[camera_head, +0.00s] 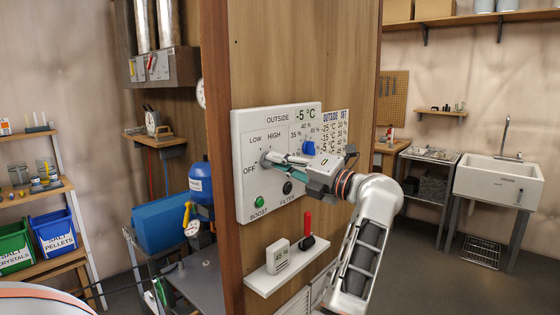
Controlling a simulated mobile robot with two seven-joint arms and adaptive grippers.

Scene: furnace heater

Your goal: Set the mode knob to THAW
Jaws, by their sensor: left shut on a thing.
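A white control panel (246,205) is fixed to a wooden post. Its left dial carries the labels OFF, LOW and HIGH; I can read no THAW label. A grey knob (265,157) sits at that dial, mostly hidden by my fingers, so its pointer cannot be read. My left gripper (273,160) reaches in from the right and is shut on this knob. A blue knob (308,148) sits to the right among percent marks, just above the gripper. My right gripper is not in view.
The panel also has a green BOOST button (259,202) and a dark FILTER button (287,188). Below it, a white shelf (262,284) holds a small meter (278,256) and a red-handled tool (307,226). A white sink (500,180) stands far right.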

